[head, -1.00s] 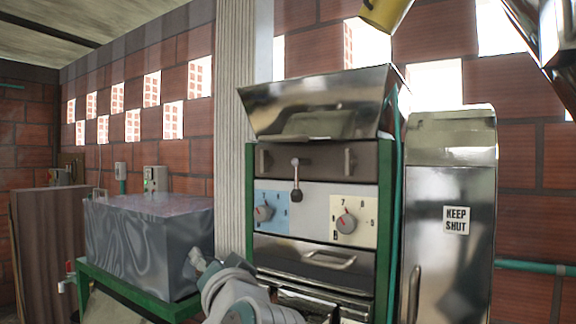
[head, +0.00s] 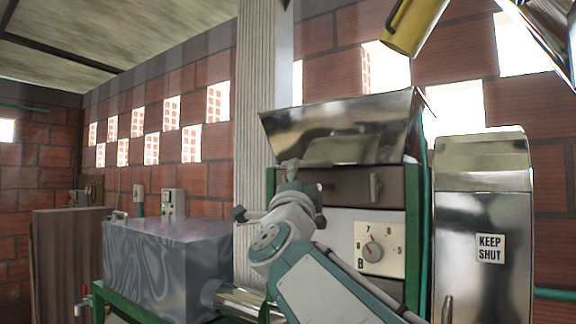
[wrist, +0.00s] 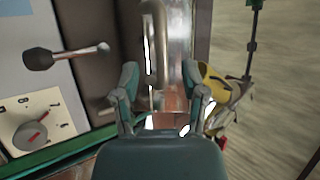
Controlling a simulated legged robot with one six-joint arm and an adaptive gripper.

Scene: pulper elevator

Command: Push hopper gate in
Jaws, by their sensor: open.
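The steel hopper (head: 345,140) sits on top of the machine. Just under it is a dark grey-brown panel with upright handles, which looks like the hopper gate (head: 345,187); its right handle (head: 375,187) shows, while my arm hides its left part. In the wrist view the gate (wrist: 92,75) is a dark strip beside the control face. My gripper (wrist: 163,95) is open and empty, its fingertips over the shiny metal beside that strip. In the head view my gripper (head: 290,170) is in front of the gate's left side. I cannot tell whether it touches.
A steel cabinet marked KEEP SHUT (head: 485,210) stands to the right. A grey metal box (head: 165,255) is on the left. A yellow container (head: 412,25) hangs above.

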